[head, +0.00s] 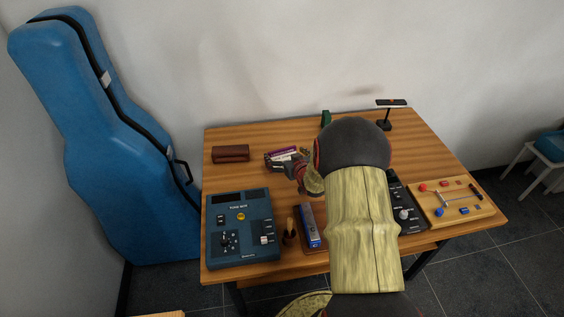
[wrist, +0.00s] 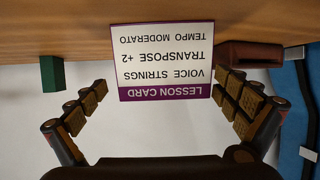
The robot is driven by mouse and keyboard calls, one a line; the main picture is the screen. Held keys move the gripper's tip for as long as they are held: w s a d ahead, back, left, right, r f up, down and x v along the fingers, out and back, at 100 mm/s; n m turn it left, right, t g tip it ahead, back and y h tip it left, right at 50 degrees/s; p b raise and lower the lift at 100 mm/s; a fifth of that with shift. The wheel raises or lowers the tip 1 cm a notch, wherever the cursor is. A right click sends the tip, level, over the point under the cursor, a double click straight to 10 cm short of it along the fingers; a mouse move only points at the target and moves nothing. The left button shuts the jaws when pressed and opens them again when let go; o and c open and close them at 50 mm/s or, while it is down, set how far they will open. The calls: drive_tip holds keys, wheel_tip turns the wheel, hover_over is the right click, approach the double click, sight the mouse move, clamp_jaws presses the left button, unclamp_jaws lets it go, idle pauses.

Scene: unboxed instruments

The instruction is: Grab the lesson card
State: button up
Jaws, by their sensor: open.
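The lesson card (wrist: 165,60) is a white card with a purple band and printed text, upside down in the wrist view. It stands on the wooden table and lies between the two fingers of my gripper (wrist: 162,98). The fingers are open, with a gap showing on the left side of the card; the right fingertip looks close to its edge, and I cannot tell if it touches. In the head view the card (head: 283,151) is a small purple and white strip at the table's back left, partly hidden by my gripper (head: 286,160).
A brown case (head: 230,153) lies left of the card. A green block (head: 326,119) and a black stand (head: 390,108) are at the back. A blue tone box (head: 240,226), blue narrow box (head: 310,224), dark control box (head: 402,206) and wooden board (head: 472,212) line the front.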

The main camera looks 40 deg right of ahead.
drive_tip(key=x, duration=0.1)
drive_tip(key=b+x, duration=0.1)
drive_tip(key=x, duration=0.1)
drive_tip(key=b+x, duration=0.1)
drive_tip(key=x, duration=0.1)
drive_tip(key=shift+w+a+f, duration=0.15)
drive_tip(key=shift+a+f, duration=0.1)
drive_tip(key=shift+f, duration=0.05)
drive_tip(key=shift+w+d, duration=0.15)
drive_tip(key=shift+w, duration=0.15)
drive_tip(key=shift+c, duration=1.3)
drive_tip(key=c, duration=0.7)
drive_tip(key=shift+r, duration=0.1)
drive_tip(key=shift+c, duration=0.7)
